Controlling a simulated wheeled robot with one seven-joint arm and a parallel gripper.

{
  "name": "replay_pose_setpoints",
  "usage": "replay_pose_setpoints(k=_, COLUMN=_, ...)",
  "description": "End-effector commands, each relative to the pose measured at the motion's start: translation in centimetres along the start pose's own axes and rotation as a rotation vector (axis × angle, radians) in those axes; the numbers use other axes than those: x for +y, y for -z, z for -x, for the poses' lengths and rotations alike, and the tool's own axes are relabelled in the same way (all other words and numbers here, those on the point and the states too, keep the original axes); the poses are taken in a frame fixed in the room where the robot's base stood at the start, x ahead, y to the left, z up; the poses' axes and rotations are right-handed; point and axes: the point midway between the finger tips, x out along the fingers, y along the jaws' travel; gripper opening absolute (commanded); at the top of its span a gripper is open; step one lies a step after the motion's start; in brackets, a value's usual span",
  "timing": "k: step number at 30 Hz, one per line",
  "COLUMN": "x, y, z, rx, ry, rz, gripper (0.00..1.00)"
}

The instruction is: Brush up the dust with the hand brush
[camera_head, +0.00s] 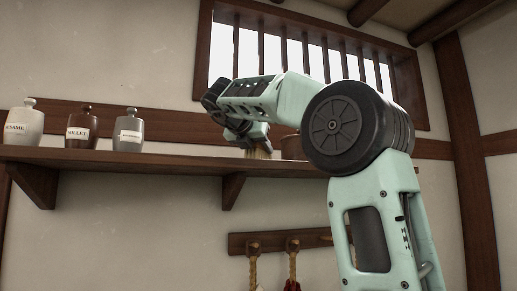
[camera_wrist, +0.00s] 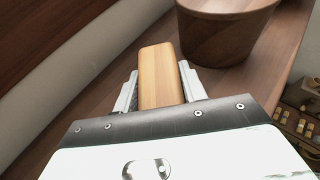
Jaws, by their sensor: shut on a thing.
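My gripper (camera_head: 247,132) is above the wooden wall shelf (camera_head: 178,159). It is shut on the hand brush, whose pale bristles (camera_head: 258,153) point down at the shelf top. In the wrist view the brush's light wooden body (camera_wrist: 160,66) sits between the two metal fingers of my gripper (camera_wrist: 158,88). The bristles are hidden in that view, and I cannot tell whether they touch the shelf. I cannot make out any dust on the shelf (camera_wrist: 95,105).
A round brown wooden tub (camera_wrist: 225,38) stands on the shelf close to the brush. Jars labelled sesame (camera_head: 23,124) and millet (camera_head: 80,129) and a grey jar (camera_head: 129,133) stand at the left. A peg rail (camera_head: 270,243) hangs below. A barred window (camera_head: 315,58) is above.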

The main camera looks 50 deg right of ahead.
Motion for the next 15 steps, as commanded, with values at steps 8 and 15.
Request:
replay_pose_setpoints(k=8, x=0.00, y=0.56, z=-0.23, rx=0.000, ry=0.000, rz=0.000, gripper=0.10)
replay_pose_setpoints(k=15, x=0.00, y=0.96, z=-0.40, rx=0.000, ry=0.000, rz=0.000, gripper=0.10)
